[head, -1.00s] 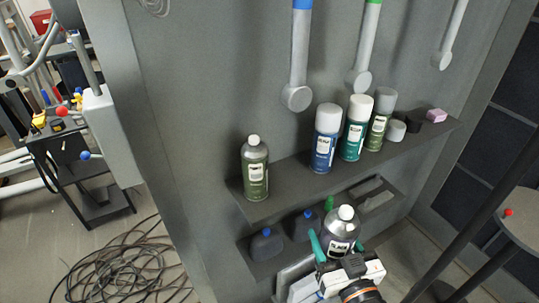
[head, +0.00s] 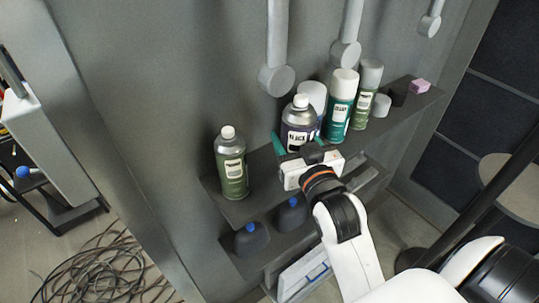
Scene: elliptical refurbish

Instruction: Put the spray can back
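The spray can (head: 299,126), dark grey with a white cap and a label ending in "ACK", is held upright by my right gripper (head: 300,147), whose teal fingers are around its lower part. It is at upper-shelf height, in front of the blue can with a white cap (head: 315,97), which it largely hides. I cannot tell whether its base touches the upper shelf (head: 262,180). A green can (head: 231,163) stands to its left, and a teal can (head: 340,106) and an olive can (head: 367,94) stand to its right. My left gripper is not in view.
The shelf has free room between the green can and the held can. Small blocks, one pink (head: 420,86), sit at its right end. Dark blue-capped bottles (head: 251,239) stand on the lower shelf. Grey wall-hung handles (head: 276,78) hang above. Cables (head: 95,270) lie on the floor.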

